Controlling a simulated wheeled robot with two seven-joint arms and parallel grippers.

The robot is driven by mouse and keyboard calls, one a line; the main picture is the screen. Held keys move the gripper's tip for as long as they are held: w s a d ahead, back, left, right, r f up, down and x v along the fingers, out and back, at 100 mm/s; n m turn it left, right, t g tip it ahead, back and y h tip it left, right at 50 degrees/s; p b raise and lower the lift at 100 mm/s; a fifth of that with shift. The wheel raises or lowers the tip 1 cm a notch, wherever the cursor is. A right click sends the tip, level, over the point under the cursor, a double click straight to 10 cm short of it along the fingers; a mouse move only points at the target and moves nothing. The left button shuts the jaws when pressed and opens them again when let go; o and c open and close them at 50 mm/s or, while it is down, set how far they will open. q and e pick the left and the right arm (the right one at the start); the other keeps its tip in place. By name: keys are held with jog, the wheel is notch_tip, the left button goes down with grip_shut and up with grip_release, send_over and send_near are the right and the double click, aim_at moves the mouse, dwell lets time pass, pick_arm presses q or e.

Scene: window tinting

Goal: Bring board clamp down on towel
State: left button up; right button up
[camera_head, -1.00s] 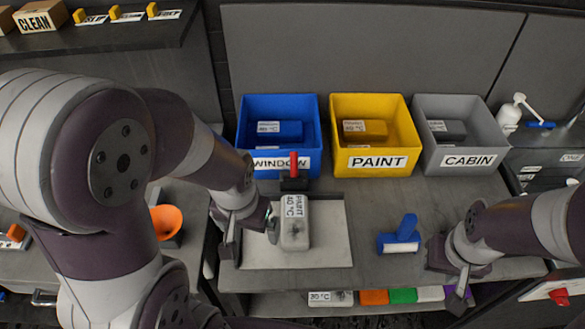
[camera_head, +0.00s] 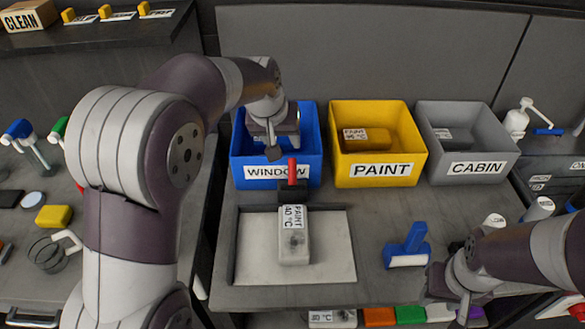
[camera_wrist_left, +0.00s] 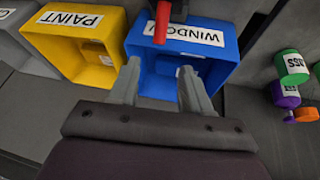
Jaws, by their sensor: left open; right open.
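The towel (camera_head: 293,246), a pale folded block labelled PAINT 40 °C, lies on the pale board (camera_head: 334,256). The board clamp's red handle (camera_head: 292,171) stands up at the board's back edge, with its dark base (camera_head: 293,196) at the towel's far end. The handle also shows in the left wrist view (camera_wrist_left: 163,22). My left gripper (camera_head: 273,152) is open and empty, behind the handle and over the front of the blue bin. Its fingers (camera_wrist_left: 160,68) point toward the handle and bin, apart from the handle. My right gripper (camera_head: 450,297) is open at lower right, partly hidden by its arm.
Blue WINDOW (camera_head: 250,172), yellow PAINT (camera_head: 400,170) and grey CABIN (camera_head: 490,168) bins stand behind the board. A blue tool (camera_head: 408,246) is right of the board. Several coloured blocks lie below the front edge. The table between board and blue tool is clear.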

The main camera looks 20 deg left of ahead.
aim_at(292, 159)
pick_arm(q)
jog(key=p+x, duration=0.1)
jog(key=x, duration=1.1)
jog(key=shift+s+d+p, duration=0.15)
jog(key=shift+p, duration=0.15)
grip_shut()
